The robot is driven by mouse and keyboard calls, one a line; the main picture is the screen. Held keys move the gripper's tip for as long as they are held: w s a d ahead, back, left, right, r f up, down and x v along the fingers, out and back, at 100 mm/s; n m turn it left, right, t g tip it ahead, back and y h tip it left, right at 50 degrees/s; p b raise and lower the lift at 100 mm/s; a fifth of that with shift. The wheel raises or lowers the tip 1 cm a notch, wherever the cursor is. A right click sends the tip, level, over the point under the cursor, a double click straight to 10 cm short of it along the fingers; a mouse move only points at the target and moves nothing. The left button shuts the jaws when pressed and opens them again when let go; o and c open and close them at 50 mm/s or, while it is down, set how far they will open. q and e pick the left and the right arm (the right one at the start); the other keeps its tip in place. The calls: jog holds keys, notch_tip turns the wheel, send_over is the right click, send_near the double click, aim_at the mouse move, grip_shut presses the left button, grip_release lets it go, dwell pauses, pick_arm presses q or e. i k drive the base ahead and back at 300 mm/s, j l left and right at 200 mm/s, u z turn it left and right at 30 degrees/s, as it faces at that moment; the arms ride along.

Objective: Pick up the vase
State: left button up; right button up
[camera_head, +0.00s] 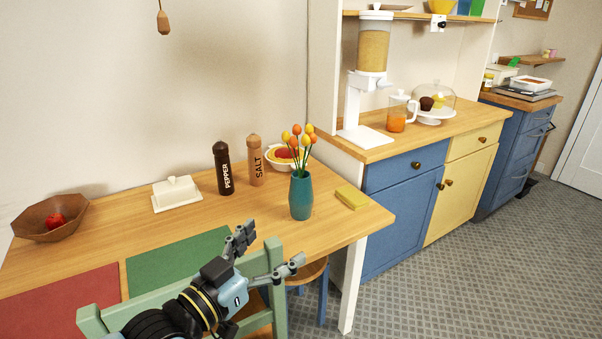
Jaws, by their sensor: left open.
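The vase (300,196) is teal and holds several orange and yellow tulips. It stands upright on the wooden table (340,226), near the table's right end. My left gripper (270,247) is open and empty, with its fingers spread. In the picture it is below and left of the vase, apart from it, over the green chair's back and the table's front edge. My right gripper is not in view.
A green chair (277,310) stands at the table's front edge. Beside the vase are a yellow block-like item (351,197), a bowl (283,164), a salt mill (256,165) and a pepper mill (223,172). A butter dish (176,195) stands further left.

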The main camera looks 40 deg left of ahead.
aim_at(300, 194)
jog(key=i+j, duration=0.75)
jog(key=j, duration=0.15)
